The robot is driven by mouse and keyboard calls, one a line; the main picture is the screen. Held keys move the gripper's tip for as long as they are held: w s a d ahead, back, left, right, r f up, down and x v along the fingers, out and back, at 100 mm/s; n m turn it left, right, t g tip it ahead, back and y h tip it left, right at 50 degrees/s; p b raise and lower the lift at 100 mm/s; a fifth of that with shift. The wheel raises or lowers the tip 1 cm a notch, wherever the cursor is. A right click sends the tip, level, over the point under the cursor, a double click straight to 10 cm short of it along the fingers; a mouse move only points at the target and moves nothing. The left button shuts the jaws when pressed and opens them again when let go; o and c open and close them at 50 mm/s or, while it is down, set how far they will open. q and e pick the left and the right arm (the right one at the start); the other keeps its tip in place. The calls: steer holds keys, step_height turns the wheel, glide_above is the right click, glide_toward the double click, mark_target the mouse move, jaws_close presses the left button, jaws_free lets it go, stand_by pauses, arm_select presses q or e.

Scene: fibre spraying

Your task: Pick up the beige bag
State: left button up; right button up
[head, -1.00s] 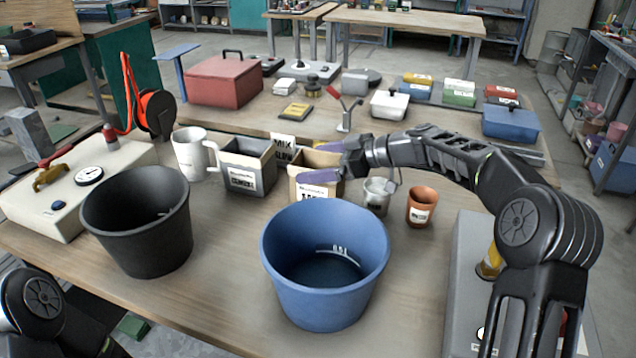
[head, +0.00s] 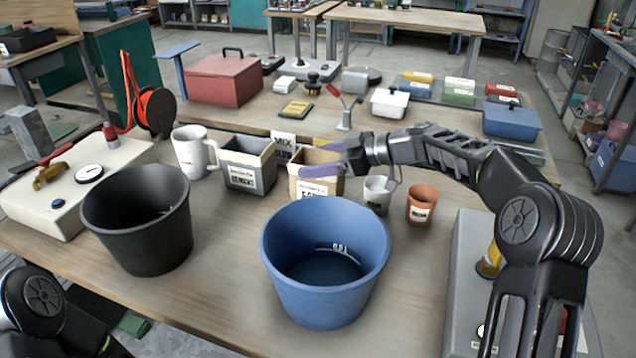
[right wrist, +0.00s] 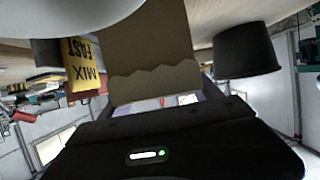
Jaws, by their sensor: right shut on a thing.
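The beige bag (head: 316,188) is an open-topped, box-shaped bag with a white printed label, at the middle of the table behind the blue bucket. My right gripper (head: 316,159) is shut on the beige bag, with its purple fingers at the bag's upper part. In the right wrist view the beige bag (right wrist: 148,45) hangs between the fingers, its edge wavy. I cannot tell for sure whether its base touches the table. My left gripper is not in view; only a part of my left arm shows at the lower left.
A blue bucket (head: 325,300) stands in front and a black bucket (head: 140,235) to the left. A grey bag (head: 245,175) and a white jug (head: 190,155) stand left of the beige bag. A white cup (head: 377,197) and a terracotta cup (head: 421,205) stand right.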

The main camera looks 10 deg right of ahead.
jaws_close()
stand_by(0.4)
steer(key=shift+r, duration=0.3)
step_height(320, 180, up, 10)
steer(key=shift+f, duration=0.25)
stand_by(0.7)
stand_by(0.7)
